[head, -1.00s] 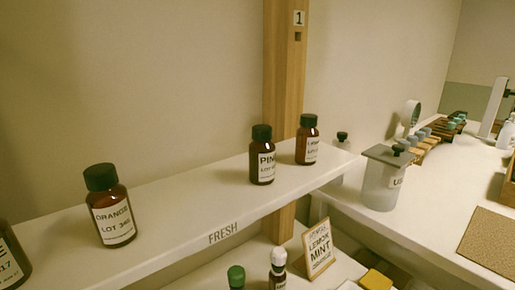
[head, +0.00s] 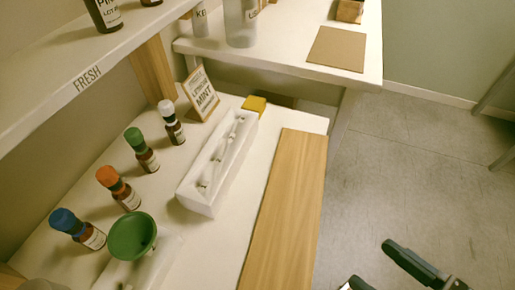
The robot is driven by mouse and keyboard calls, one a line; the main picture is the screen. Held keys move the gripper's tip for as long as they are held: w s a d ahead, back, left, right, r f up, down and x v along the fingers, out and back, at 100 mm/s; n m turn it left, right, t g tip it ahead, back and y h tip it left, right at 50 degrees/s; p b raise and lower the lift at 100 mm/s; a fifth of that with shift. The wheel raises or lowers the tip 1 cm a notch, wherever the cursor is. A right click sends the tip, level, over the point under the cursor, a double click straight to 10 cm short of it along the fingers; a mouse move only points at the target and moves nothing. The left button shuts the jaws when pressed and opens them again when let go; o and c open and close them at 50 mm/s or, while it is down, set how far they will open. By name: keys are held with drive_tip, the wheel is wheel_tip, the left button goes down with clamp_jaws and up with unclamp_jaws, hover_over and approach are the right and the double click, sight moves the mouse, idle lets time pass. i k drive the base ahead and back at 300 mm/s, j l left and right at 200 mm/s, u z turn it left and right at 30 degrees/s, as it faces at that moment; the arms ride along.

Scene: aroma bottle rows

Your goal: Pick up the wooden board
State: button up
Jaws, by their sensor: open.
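The wooden board (head: 287,215) is a long, light-brown plank. It lies flat along the right side of the white lower table, with its near end cut off by the bottom of the head view. My gripper (head: 372,262) shows at the bottom right of the head view, over the floor and to the right of the board. Its two dark fingers are apart with nothing between them. It does not touch the board.
A white tray (head: 212,188) with glass pieces stands left of the board. Several small bottles with coloured caps, such as the green-capped bottle (head: 147,160), and a green funnel (head: 132,237) stand further left. A sign (head: 201,93) stands behind. The floor (head: 420,170) at right is clear.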

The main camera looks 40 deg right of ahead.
sight(281, 255)
drive_tip(key=k+u, duration=0.1)
drive_tip(key=k, duration=0.15)
drive_tip(key=k+l+z, duration=0.15)
drive_tip(key=k+l, duration=0.65)
